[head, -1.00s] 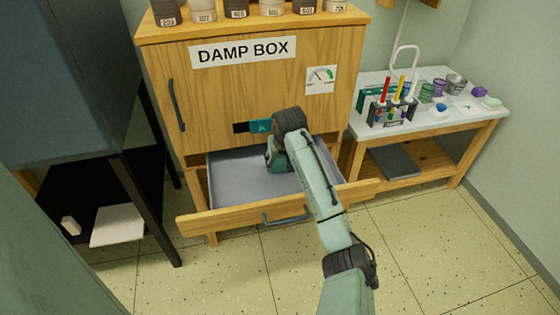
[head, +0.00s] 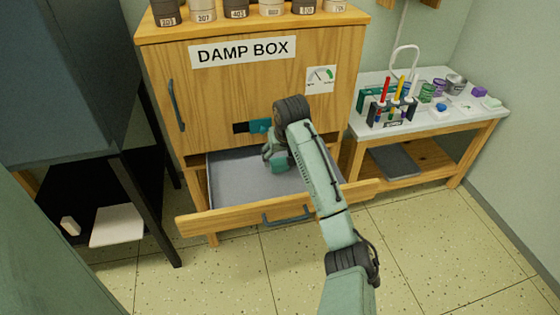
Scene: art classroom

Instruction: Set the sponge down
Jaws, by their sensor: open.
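My gripper (head: 276,158) is over the pulled-out drawer (head: 232,180) of the damp box, near the drawer's back right part. It points down into the drawer and is open. My arm covers part of it, and its fingertips are hard to make out. I cannot pick out a sponge for certain in or under the gripper. The grey drawer floor to the left of the gripper is bare.
The wooden damp box (head: 262,85) stands behind the drawer, with several jars on top. A side table (head: 448,118) at right holds pens, cups and small coloured items. A dark shelf unit (head: 70,90) stands at left.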

